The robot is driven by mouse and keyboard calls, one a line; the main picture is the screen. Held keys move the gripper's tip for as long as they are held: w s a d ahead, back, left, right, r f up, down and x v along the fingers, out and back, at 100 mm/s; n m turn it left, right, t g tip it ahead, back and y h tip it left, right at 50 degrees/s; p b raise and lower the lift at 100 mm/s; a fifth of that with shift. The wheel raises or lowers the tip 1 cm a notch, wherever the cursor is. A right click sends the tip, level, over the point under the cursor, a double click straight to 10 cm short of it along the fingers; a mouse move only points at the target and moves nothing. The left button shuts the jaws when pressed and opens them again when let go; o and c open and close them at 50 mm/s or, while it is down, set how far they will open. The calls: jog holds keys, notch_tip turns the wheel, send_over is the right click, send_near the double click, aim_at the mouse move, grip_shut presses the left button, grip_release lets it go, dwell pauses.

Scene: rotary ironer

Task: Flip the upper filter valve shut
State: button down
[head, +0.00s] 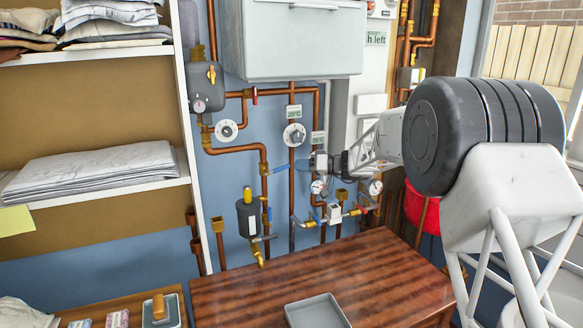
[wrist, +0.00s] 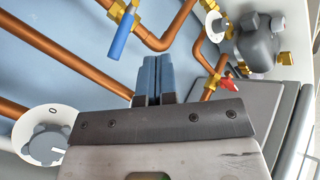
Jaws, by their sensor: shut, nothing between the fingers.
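The upper filter valve (head: 278,169) has a blue lever. It sits on a copper pipe above the dark filter canister (head: 247,216). In the head view its lever sticks out to the right and slightly up, across the upright pipe. The lever also shows in the wrist view (wrist: 122,36), hanging from a brass body. My gripper (wrist: 153,60) is shut and empty. Its fingertips lie just beside the lever's free end in the wrist view, and I see no clear contact. In the head view my gripper is right of the lever, against busy pipework.
A dial (head: 293,135) sits close above the lever. A red-handled valve (head: 255,97) and another dial (head: 228,130) are up left. A grey cabinet (head: 305,40) hangs overhead. Below are a wooden table (head: 290,275) and a grey tray (head: 317,312). Gauges and pipes crowd the lower right.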

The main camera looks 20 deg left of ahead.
jog(key=d, duration=0.6)
jog(key=shift+w+r, duration=0.4)
jog(key=s+d+r+m+t+h, duration=0.1)
jog(key=s+d+r+m+h, duration=0.25)
jog(key=s+d, duration=0.9)
jog(key=s+d+r+m+t+h, duration=0.1)
jog(key=s+d+r+m+h, duration=0.3)
jog(key=s+d, duration=0.85)
jog(key=s+d+f+m+t+h, duration=0.1)
jog(key=s+d+f+h, duration=0.2)
jog(key=s+d, duration=0.4)
jog(key=s+d+f+m+t+h, duration=0.1)
jog(key=s+d, duration=0.6)
jog(key=s, duration=0.7)
jog(key=s+d+f+m+t+h, duration=0.1)
jog(key=s+d+f+m+h, duration=0.2)
jog(key=s+d, duration=0.4)
jog(key=s+f+h, duration=0.1)
jog(key=s+h, duration=0.1)
jog(key=s, duration=0.1)
jog(key=shift+s+f, duration=0.2)
jog(key=shift+f, duration=0.1)
